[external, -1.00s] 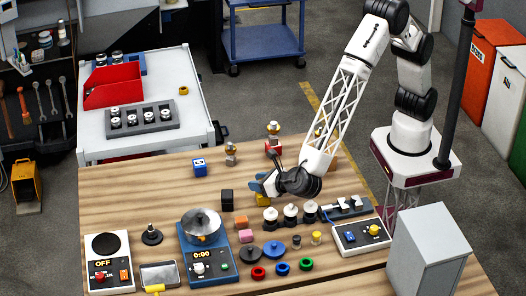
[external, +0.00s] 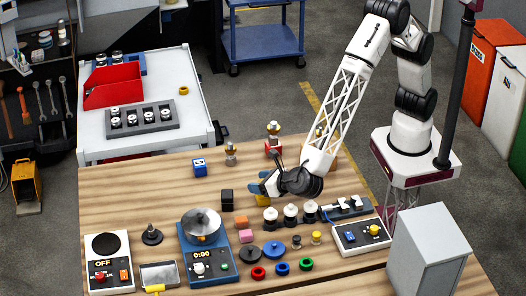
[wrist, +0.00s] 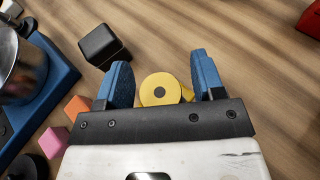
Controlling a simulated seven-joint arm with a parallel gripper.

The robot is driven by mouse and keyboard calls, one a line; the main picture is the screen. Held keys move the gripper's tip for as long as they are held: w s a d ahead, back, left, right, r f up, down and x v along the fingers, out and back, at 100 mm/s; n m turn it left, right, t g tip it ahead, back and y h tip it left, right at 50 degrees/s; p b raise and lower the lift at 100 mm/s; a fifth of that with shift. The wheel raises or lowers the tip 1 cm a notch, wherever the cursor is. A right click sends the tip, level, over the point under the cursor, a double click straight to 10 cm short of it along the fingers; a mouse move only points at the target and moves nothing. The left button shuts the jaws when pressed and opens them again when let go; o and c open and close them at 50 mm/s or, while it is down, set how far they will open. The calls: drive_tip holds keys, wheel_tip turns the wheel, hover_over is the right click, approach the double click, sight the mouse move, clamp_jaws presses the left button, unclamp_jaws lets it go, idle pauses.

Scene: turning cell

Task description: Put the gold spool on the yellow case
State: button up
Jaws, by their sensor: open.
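My gripper (wrist: 162,82) is open, with its two blue fingers apart. Between them in the wrist view is a round gold-yellow piece with a dark centre hole, which looks like the gold spool (wrist: 148,80). A second yellow surface, apparently the yellow case (wrist: 187,95), shows just to its right, mostly hidden by the spool and gripper. I cannot tell whether the spool rests on the case or beside it. In the external view my gripper (external: 262,186) is low over the wooden table, and only a little yellow shows around its fingers.
A black cube (wrist: 104,46) lies close to the left finger. An orange block (external: 241,220), a pink block (external: 246,236) and a blue scale with a metal pan (external: 201,222) stand nearer the camera. A blue cube (external: 200,168) stands farther back. The table between the back items is clear.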

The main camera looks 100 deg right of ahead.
drive_tip(key=v, duration=1.1)
drive_tip(key=shift+s+a, duration=0.2)
drive_tip(key=shift+d, duration=0.1)
idle(0.5)
drive_tip(key=s+d+r+m+g+y, duration=0.15)
drive_tip(key=s+d+r+m, duration=0.3)
drive_tip(key=d, duration=0.65)
drive_tip(key=s+d+r+m+g, duration=0.3)
drive_tip(key=s+d+r+m, duration=0.15)
drive_tip(key=d, duration=0.55)
drive_tip(key=s+d+r+m+g+y, duration=0.15)
drive_tip(key=s+d+r+m, duration=0.3)
drive_tip(key=d, duration=0.65)
drive_tip(key=s+d+m+y, duration=0.2)
drive_tip(key=s+d+m, duration=0.2)
drive_tip(key=s, duration=0.5)
drive_tip(key=s+d+m+y, duration=0.2)
drive_tip(key=s+d+m, duration=0.3)
drive_tip(key=s, duration=0.4)
drive_tip(key=s+d+m+y, duration=0.2)
drive_tip(key=s+d+m, duration=0.2)
drive_tip(key=s, duration=0.5)
drive_tip(key=shift+s+d+m+g, duration=0.2)
drive_tip(key=shift+d+m+g, duration=0.2)
drive_tip(key=shift+d, duration=0.25)
